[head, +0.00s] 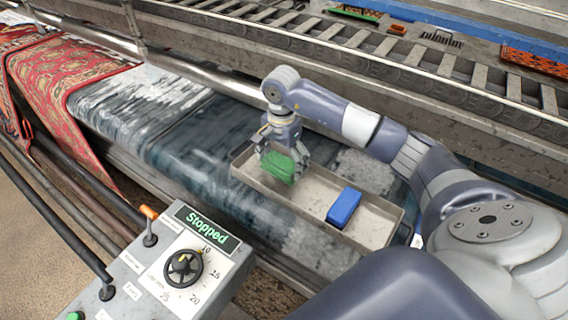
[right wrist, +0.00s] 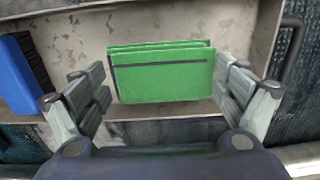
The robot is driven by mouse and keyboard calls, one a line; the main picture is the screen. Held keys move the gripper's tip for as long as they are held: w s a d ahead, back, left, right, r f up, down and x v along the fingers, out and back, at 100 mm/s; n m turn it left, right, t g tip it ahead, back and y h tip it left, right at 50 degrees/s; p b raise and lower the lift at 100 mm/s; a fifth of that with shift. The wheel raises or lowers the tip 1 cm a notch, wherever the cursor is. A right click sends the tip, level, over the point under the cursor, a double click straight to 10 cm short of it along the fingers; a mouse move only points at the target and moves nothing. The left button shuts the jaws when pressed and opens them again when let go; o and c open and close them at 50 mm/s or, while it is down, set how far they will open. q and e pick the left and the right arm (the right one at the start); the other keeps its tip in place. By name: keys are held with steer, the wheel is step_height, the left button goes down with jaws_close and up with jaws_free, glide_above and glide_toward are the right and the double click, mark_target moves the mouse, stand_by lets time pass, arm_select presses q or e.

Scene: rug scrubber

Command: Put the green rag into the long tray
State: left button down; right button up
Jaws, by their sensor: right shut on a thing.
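The green rag (head: 279,167) is a folded green block that also shows in the right wrist view (right wrist: 160,75). My right gripper (head: 284,158) is shut on it, with a finger at each side. The rag is over the left part of the long tray (head: 308,192), within its walls as seen from the head. I cannot tell whether it touches the tray floor. The tray is grey, worn metal, and its floor shows behind the rag in the right wrist view (right wrist: 75,42). My left gripper is not in view.
A blue brush-like block (head: 344,207) lies in the tray's right part. A control panel (head: 165,265) reading "Stopped" stands at the front left. A red patterned rug (head: 75,75) hangs at the left. Metal rollers and a rail run behind the tray.

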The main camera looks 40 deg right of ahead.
mark_target(282, 163)
step_height(282, 163, down, 3)
steer(key=shift+s+f+p, duration=0.1)
steer(key=shift+p, duration=0.4)
steer(key=shift+f, duration=0.3)
steer(key=o, duration=0.6)
steer(key=shift+b, duration=0.3)
steer(key=shift+o, duration=0.8)
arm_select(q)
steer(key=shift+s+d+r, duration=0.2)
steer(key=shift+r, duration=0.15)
